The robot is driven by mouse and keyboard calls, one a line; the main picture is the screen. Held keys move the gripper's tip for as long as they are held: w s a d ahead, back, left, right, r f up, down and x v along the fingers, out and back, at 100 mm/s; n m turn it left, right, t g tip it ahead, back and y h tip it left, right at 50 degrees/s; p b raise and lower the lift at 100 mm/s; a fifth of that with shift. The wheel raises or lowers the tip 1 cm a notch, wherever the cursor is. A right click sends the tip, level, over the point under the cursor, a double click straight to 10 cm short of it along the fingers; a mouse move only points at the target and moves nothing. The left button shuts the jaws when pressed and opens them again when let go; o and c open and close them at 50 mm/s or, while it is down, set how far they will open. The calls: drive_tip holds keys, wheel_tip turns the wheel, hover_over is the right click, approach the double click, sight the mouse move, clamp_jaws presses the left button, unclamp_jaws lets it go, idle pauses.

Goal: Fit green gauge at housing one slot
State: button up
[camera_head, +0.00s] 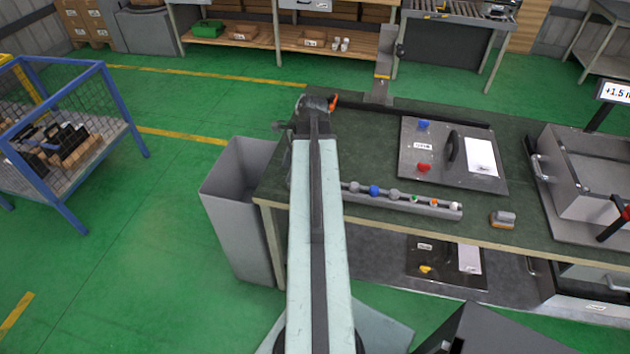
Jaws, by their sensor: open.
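A small round piece with green on it (414,200), possibly the green gauge, sits in a grey rack (405,202) along the bench's front edge, among several round pieces. A grey panel (408,170) lies on the bench with a blue knob (424,125), a red knob (424,168), a black handle and a white sheet. A dark panel (450,281) with a yellow knob lies on the lower shelf. Labels are too small to read, so I cannot tell which is housing one. My gripper (318,104) is at my arm's far end, over the bench's left side, open and apart from the rack. Its fingers are hard to make out.
A grey bin (238,205) stands left of the bench. A grey-orange object (503,219) lies right of the rack. A metal drawer box (580,175) stands at the bench's right. A blue wire cart (120,110) is at far left. The green floor between cart and bin is clear.

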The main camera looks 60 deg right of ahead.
drive_tip(key=s+d+m+t, duration=0.1)
drive_tip(key=s+d+m, duration=0.55)
drive_tip(key=s, duration=0.25)
drive_tip(key=b+x, duration=0.5)
drive_tip(key=d+b+x, duration=0.1)
drive_tip(key=b+x, duration=0.1)
drive_tip(key=shift+w+f, duration=0.2)
drive_tip(key=shift+w, duration=0.15)
drive_tip(key=shift+r, duration=0.2)
clamp_jaws()
